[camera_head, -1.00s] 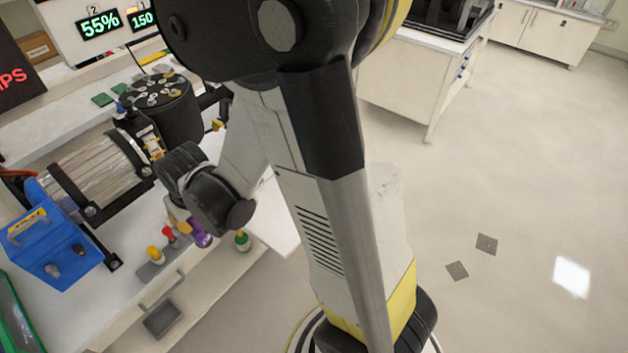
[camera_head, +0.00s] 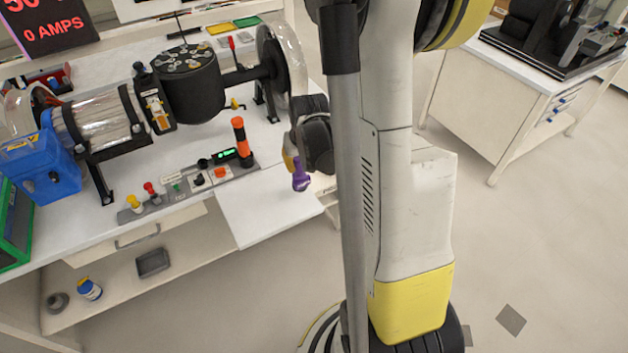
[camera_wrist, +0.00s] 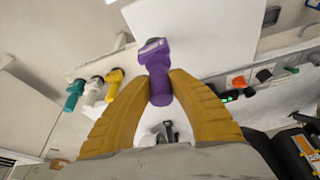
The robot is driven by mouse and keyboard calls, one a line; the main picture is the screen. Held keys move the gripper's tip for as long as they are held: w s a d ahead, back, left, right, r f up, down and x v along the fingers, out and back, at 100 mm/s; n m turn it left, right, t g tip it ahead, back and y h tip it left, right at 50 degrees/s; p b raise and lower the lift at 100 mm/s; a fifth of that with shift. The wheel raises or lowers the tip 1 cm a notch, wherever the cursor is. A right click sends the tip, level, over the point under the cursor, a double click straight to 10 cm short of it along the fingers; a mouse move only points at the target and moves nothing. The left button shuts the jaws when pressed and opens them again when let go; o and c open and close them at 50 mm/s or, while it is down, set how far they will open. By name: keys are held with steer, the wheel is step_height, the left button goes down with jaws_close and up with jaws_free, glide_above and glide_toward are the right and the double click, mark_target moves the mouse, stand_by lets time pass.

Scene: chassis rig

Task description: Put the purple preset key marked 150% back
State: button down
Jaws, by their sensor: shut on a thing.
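The purple key (camera_head: 300,181) hangs under my gripper (camera_head: 295,160) at the right end of the white bench. In the wrist view the same purple key (camera_wrist: 155,52) sits between the yellow fingers of my gripper (camera_wrist: 160,84), which are shut on its shaft. Its wider end points away from my palm. No 150% mark is legible on it. Teal (camera_wrist: 74,95), white (camera_wrist: 92,93) and yellow (camera_wrist: 113,87) keys stand in a row to the left in the wrist view. My arm hides part of the bench's right end in the head view.
A black drum (camera_head: 188,85) and a clear dome (camera_head: 289,60) stand behind. A white board (camera_head: 262,212) by the front edge is bare.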

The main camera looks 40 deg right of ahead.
steer(key=s+d+f+m, duration=0.1)
steer(key=s+d+f, duration=0.1)
steer(key=d, duration=0.5)
steer(key=w+d+f+b, duration=0.4)
steer(key=w+f+b, duration=0.2)
steer(key=w+f, duration=0.3)
steer(key=shift+w+d+f+b, duration=0.35)
steer(key=shift+w+f, duration=0.05)
steer(key=shift+f, duration=0.05)
steer(key=shift+f, duration=0.15)
steer(key=c, duration=1.3)
jaws_free()
steer(key=shift+o, duration=0.2)
